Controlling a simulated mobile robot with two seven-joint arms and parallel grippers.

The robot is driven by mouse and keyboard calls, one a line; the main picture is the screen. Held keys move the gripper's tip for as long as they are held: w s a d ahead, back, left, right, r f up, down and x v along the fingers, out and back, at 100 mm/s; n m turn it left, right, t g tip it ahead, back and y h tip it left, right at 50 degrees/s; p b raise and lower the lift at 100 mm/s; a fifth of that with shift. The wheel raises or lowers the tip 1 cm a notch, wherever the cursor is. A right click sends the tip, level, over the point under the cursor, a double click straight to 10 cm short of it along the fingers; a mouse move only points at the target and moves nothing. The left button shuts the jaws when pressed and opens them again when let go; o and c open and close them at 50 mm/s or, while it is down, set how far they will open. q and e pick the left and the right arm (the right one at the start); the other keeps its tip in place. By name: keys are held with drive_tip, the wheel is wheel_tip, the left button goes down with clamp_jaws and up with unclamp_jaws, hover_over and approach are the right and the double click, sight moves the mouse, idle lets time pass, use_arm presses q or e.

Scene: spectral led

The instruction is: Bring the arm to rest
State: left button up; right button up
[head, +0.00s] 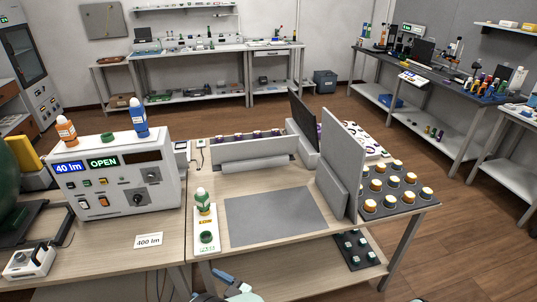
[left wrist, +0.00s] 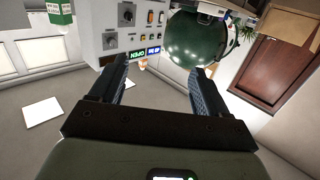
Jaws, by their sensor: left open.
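My left gripper (head: 232,283) shows at the bottom edge of the head view, in front of the bench, only partly in the picture. In the left wrist view its two dark fingers (left wrist: 161,72) stand apart with nothing between them. The wrist picture is turned over: the instrument box (left wrist: 128,25) and a dark green sphere (left wrist: 200,40) appear beyond the fingertips, apart from them. My right gripper is in neither view.
The instrument box (head: 118,178) reads "40 lm" and "OPEN", with orange, green and blue-capped items on top. A green-topped bottle (head: 203,201) stands on a white card near a grey mat (head: 275,217). An upright grey panel (head: 341,160) and a tray of capped jars (head: 415,205) stand right.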

use_arm(q)
drive_tip(key=w+a+f+m+t+h+p, duration=0.1)
drive_tip(key=a+f+m+h, duration=0.15)
drive_tip(key=f, duration=0.35)
drive_tip(key=w+a+f+m+h, duration=0.1)
drive_tip(key=a+f+m+h, duration=0.15)
drive_tip(key=f, duration=0.35)
drive_tip(key=s+f+g+h+p, duration=0.1)
drive_tip(key=s+f+g+h, duration=0.1)
drive_tip(key=s+f+h, duration=0.45)
drive_tip(key=s+d+f+m+g+h, duration=0.1)
drive_tip(key=s+d+f+g+h, duration=0.1)
drive_tip(key=s, duration=0.5)
drive_tip(key=s+d+f+m+g+h+p, duration=0.1)
drive_tip(key=s+d+f+g+h, duration=0.1)
drive_tip(key=s, duration=0.5)
drive_tip(key=s+d+f+m+g+h+p, duration=0.1)
drive_tip(key=s+d+f+g+h, duration=0.1)
drive_tip(key=s, duration=0.6)
drive_tip(key=shift+d+f+g+h, duration=0.25)
drive_tip(key=shift+d+g+h, duration=0.4)
drive_tip(key=shift+d+g, duration=0.45)
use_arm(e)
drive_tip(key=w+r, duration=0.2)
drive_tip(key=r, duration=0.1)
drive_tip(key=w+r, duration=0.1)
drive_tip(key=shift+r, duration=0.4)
use_arm(q)
drive_tip(key=shift+a, duration=0.15)
